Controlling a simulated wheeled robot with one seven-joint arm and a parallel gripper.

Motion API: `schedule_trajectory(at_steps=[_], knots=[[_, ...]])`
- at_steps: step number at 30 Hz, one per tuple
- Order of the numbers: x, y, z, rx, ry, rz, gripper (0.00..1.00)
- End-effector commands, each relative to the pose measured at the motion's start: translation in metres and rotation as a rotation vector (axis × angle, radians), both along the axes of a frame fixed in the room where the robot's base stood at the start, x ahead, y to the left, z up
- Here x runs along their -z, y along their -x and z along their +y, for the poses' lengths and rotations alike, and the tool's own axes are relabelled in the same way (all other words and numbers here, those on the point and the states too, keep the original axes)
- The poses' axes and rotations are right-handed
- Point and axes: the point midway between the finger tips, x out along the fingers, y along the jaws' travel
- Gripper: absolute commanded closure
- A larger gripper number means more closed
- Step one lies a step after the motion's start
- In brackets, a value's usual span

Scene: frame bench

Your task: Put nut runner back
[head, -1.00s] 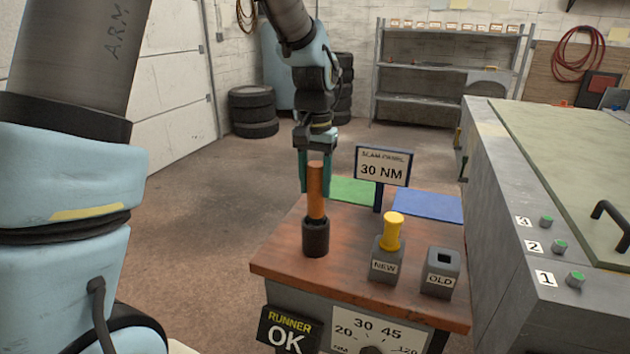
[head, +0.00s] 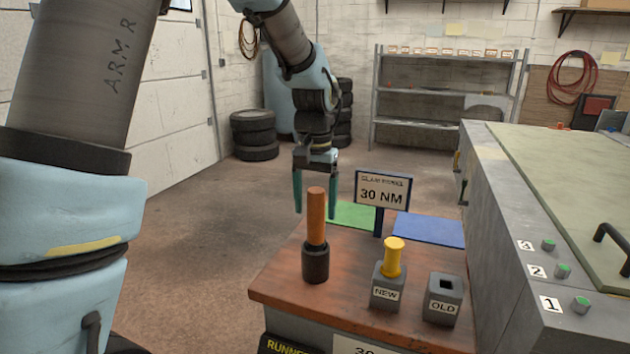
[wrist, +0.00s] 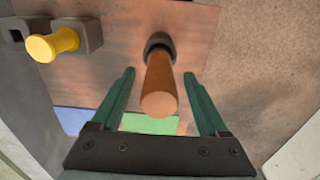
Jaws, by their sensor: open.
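The nut runner (head: 316,218) has an orange-brown handle and stands upright in a dark round holder (head: 315,263) on the wooden bench top. In the wrist view its handle (wrist: 160,90) points toward the camera.
A yellow-handled tool (head: 393,258) stands in the block marked NEW (head: 385,293). The OLD block (head: 442,300) has an empty socket. A 30 NM sign (head: 383,190), a green mat (head: 352,215) and a blue mat (head: 430,230) are at the back. A grey cabinet (head: 500,250) stands right.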

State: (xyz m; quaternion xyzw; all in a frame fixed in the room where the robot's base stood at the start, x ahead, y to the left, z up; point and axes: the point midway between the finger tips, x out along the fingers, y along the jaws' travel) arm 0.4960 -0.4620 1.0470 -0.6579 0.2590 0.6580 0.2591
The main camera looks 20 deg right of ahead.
Motion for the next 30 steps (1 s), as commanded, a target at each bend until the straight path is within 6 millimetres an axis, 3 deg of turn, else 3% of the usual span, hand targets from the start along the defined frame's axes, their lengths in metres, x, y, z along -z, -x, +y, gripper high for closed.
schedule_trajectory(at_steps=[12,18,26,29,30], knots=[[-0.083,0.000,0.000,0.000,0.003,-0.004,0.23],[-0.105,0.000,-0.001,0.000,0.003,-0.003,0.23],[-0.108,-0.002,0.004,-0.009,0.001,-0.001,0.23],[-0.093,-0.012,0.032,-0.066,0.007,-0.007,0.23],[-0.082,-0.018,0.051,-0.105,0.010,-0.012,0.23]])
